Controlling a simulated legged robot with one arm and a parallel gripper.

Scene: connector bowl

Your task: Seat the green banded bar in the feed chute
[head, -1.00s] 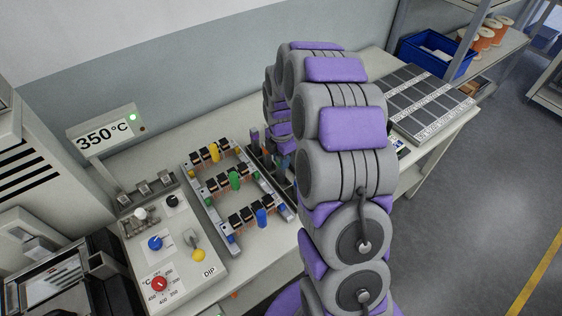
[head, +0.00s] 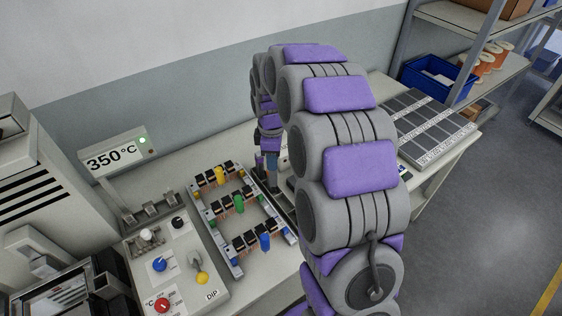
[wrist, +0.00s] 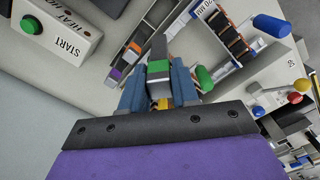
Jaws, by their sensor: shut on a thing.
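My gripper (wrist: 158,80) has its two blue fingers closed on the green banded bar (wrist: 158,64), a grey bar with a bright green band, in the wrist view. The bar's grey end sticks out beyond the fingertips, over a dark-railed, lane-like holder (wrist: 178,20). I cannot tell whether the bar touches it or which part is the feed chute. Bars with orange and purple bands (wrist: 122,64) lie in the lane beside it. In the head view my gripper (head: 268,165) is small and partly hidden by my arm; the held bar cannot be made out there.
A metal frame (head: 226,258) holding rows of black-and-copper parts and yellow, green and blue handles stands left of my gripper. A control panel (head: 190,270) with knobs is farther left. A START box (wrist: 62,28) shows in the wrist view. A gridded tray (head: 425,125) lies right.

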